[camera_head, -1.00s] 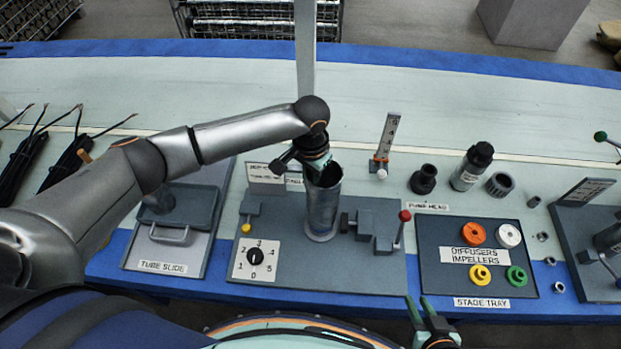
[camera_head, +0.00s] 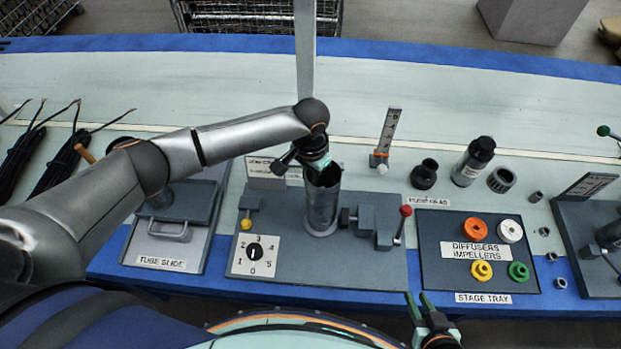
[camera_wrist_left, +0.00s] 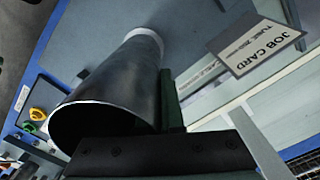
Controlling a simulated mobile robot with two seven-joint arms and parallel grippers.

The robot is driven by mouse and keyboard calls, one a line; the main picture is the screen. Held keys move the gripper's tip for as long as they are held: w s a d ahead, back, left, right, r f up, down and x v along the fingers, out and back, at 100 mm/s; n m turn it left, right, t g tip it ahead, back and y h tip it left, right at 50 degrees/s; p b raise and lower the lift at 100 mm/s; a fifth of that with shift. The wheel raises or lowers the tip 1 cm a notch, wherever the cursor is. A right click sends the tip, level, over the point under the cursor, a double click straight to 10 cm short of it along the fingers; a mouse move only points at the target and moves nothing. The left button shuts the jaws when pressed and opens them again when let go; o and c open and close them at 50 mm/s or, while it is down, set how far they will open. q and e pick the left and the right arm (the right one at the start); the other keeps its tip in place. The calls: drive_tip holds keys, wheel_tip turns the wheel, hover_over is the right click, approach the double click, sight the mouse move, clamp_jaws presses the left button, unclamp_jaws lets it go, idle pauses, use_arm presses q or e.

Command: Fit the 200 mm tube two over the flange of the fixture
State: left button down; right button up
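A grey metal tube (camera_head: 322,205) stands roughly upright on the fixture plate (camera_head: 290,262), open end up. In the left wrist view the tube (camera_wrist_left: 120,85) shows its dark open mouth nearby and a pale ring (camera_wrist_left: 145,38) round its far end. The flange itself cannot be made out. My left gripper (camera_head: 320,164) is at the tube's upper rim. In the wrist view a dark green finger lies close along the tube's wall; whether it clamps the wall is unclear. My right gripper (camera_head: 419,299) is empty, fingers apart, at the bench's front edge.
A clamp block (camera_head: 375,222) with a red-knobbed lever (camera_head: 403,222) stands right of the tube. A dial card (camera_head: 255,255) is at front left. The stage tray (camera_head: 440,270) lies right, the tube slide (camera_head: 165,245) left. A tall post (camera_head: 304,70) rises behind.

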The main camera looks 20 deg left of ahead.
use_arm(q)
drive_tip(key=shift+f+b, duration=0.7)
drive_tip(key=shift+f, duration=0.9)
drive_tip(key=c, duration=1)
unclamp_jaws()
wheel_tip(320, 180, up, 13)
drive_tip(key=shift+f+p, duration=0.2)
drive_tip(key=shift+p, duration=0.35)
